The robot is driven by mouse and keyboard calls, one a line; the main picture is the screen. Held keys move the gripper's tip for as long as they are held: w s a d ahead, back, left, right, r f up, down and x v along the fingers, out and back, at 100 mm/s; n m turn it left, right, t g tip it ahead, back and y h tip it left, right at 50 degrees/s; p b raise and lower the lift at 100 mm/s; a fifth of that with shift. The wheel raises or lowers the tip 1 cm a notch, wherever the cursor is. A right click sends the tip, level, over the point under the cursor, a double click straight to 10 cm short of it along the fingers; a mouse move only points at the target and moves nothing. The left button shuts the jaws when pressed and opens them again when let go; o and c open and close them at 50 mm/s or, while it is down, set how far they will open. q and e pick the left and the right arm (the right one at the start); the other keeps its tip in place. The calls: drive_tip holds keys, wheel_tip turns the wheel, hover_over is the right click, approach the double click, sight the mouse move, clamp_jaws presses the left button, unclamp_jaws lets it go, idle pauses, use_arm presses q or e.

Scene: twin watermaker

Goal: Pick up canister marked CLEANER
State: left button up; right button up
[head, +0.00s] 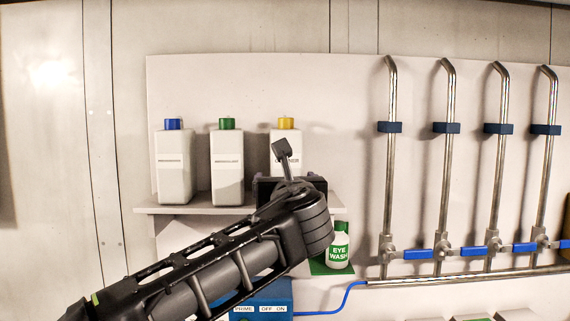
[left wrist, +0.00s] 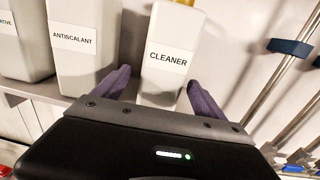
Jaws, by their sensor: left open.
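The white canister marked CLEANER (left wrist: 168,50) stands upright on the shelf, with a yellow cap (head: 286,123). In the head view it is the rightmost of three canisters, its lower part hidden by my left arm. My left gripper (left wrist: 155,90) is open in the left wrist view. Its two purple fingers show on either side of the canister's lower part, and I cannot tell whether they touch it. The gripper also shows in the head view (head: 284,160) in front of the canister. My right gripper is not in view.
The ANTISCALANT canister (left wrist: 85,45), green-capped in the head view (head: 227,165), stands just left. A blue-capped canister (head: 174,165) is farther left on the shelf (head: 150,209). An eye wash bottle (head: 338,248) sits below. Metal pipes (head: 392,170) with blue handles run on the right.

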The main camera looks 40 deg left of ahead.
use_arm(q)
drive_tip(key=shift+w+a+p, duration=0.3)
drive_tip(key=shift+w, duration=0.15)
drive_tip(key=p+x, duration=0.1)
drive_tip(key=x, duration=0.2)
drive_tip(key=shift+w+a+p, duration=0.15)
drive_tip(key=shift+w+p, duration=0.1)
drive_tip(key=shift+p, duration=0.05)
drive_tip(key=shift+w+a+f, duration=0.15)
drive_tip(key=shift+w+a, duration=0.05)
drive_tip(key=shift+w, duration=0.05)
drive_tip(key=shift+c, duration=0.5)
clamp_jaws()
